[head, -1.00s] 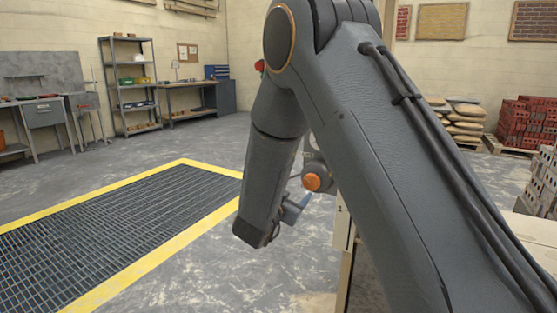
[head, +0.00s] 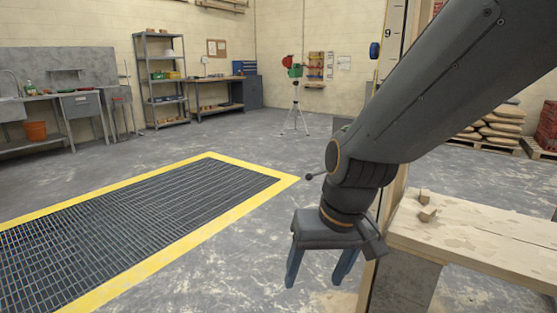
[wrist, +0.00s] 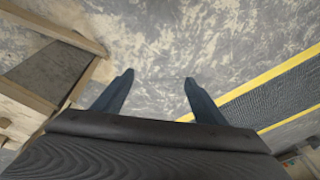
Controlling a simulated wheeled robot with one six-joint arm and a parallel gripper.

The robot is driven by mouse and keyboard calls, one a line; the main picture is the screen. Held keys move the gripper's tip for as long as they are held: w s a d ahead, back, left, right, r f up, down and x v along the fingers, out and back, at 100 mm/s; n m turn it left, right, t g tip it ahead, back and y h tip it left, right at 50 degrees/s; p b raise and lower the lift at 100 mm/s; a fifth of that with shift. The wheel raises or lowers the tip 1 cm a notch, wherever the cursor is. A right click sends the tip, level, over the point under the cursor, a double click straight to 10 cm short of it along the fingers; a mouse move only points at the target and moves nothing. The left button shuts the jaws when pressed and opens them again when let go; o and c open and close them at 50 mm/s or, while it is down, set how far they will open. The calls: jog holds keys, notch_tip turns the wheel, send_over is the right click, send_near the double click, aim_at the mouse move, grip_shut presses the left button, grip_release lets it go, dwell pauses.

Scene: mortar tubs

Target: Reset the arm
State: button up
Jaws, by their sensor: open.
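My gripper (head: 318,268) hangs at the end of my arm in the middle of the head view, fingers pointing down over the bare concrete floor. Its two blue-grey fingers are spread apart with nothing between them. The wrist view also shows the open fingers (wrist: 157,90), with only floor beyond them. My gripper is just left of a wooden post and a wooden bench. No mortar tub can be made out in either view.
A wooden bench (head: 480,232) with small wood blocks (head: 428,213) stands close on the right, beside an upright post with numbers (head: 390,60). A yellow-edged floor grate (head: 130,220) lies left. A tripod (head: 295,110) stands farther back. Floor between is clear.

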jog(key=s+d+r+g+h, duration=0.15)
jog(key=s+d, duration=0.25)
jog(key=s, duration=0.4)
jog(key=d+r+m+p, duration=0.1)
jog(key=d+r+p, duration=0.6)
jog(key=p, duration=0.8)
jog(key=shift+d+m+g, duration=0.3)
jog(key=shift+d+g, duration=0.05)
jog(key=shift+d, duration=0.15)
jog(key=shift+w+r, duration=0.1)
